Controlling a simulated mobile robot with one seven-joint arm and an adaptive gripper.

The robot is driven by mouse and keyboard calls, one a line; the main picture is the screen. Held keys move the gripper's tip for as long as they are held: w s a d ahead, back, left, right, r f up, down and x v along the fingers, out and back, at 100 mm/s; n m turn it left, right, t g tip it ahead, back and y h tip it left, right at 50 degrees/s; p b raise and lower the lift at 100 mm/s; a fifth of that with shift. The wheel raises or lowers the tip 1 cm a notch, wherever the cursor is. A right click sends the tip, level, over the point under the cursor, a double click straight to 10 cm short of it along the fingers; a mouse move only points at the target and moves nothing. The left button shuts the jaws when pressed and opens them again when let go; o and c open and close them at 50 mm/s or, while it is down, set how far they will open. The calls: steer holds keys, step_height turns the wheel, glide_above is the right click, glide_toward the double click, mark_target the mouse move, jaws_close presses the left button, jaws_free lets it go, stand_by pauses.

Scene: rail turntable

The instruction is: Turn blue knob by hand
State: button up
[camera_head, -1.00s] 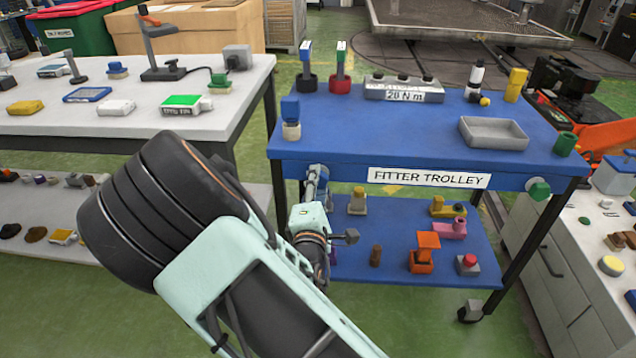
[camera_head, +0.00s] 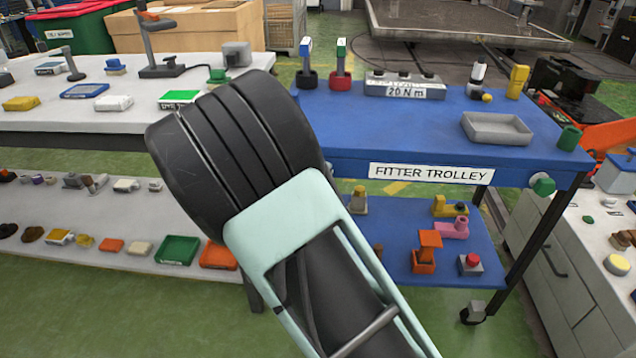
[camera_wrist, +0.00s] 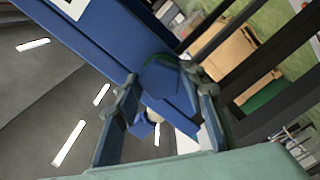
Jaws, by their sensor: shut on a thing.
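The blue knob (camera_wrist: 164,78) is a faceted blue piece at the trolley's edge in the wrist view. My gripper (camera_wrist: 160,86) has one finger on each side of it and is shut on it. The knob's lower part and the contact faces are partly hidden by the fingers. In the head view my own arm covers both the gripper and the knob. The fitter trolley (camera_head: 345,160) has a blue top and a front label.
A green knob (camera_head: 542,185) is on the trolley's right front. A grey tray (camera_head: 496,128) and several tools stand on top. A white bench (camera_head: 60,118) stands at left, a cabinet (camera_head: 565,250) at right. Green floor is open in front.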

steer(key=shift+m, duration=0.5)
steer(key=o, duration=1.1)
steer(key=s, duration=0.7)
steer(key=shift+s+a, duration=0.2)
steer(key=shift+s, duration=0.1)
steer(key=shift+w+d, duration=0.1)
